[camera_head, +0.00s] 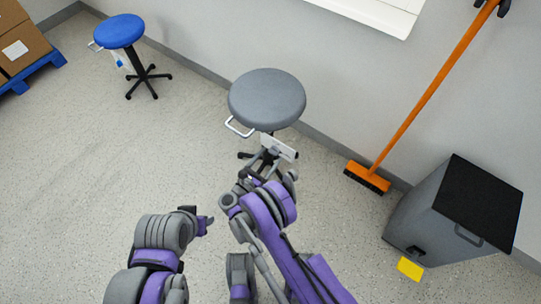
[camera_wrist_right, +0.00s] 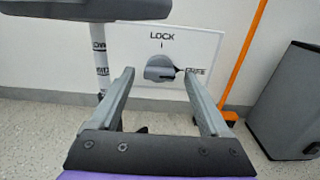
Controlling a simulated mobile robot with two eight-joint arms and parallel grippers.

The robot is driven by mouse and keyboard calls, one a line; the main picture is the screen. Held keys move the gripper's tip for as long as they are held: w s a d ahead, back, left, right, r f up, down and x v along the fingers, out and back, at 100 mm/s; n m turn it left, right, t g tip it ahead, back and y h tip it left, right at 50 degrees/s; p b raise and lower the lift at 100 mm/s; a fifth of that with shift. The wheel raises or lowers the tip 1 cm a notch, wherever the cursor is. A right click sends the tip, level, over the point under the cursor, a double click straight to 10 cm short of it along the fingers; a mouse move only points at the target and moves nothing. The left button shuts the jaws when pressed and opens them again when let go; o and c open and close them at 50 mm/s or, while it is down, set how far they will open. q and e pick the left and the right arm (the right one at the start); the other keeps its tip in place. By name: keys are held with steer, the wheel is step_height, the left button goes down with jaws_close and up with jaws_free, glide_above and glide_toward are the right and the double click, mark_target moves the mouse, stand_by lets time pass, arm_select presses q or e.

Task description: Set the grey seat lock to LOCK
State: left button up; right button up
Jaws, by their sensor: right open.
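The grey stool (camera_head: 267,97) stands by the wall, with a white plate (camera_head: 284,148) under its seat. In the right wrist view the plate (camera_wrist_right: 213,46) reads LOCK at the top, above a short tick. In the head view my right gripper (camera_head: 264,166) is just before the plate. My left gripper (camera_head: 203,222) hangs lower left, away from the stool.
A blue stool (camera_head: 119,31) stands at the back left, near boxes (camera_head: 20,47) on a blue pallet. An orange broom (camera_head: 425,97) leans on the wall at right, beside a grey bin (camera_head: 442,222) with a black lid. The floor left of the grey stool is clear.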

steer(key=shift+w+d, duration=0.35)
steer(key=shift+w, duration=0.2)
jaws_close()
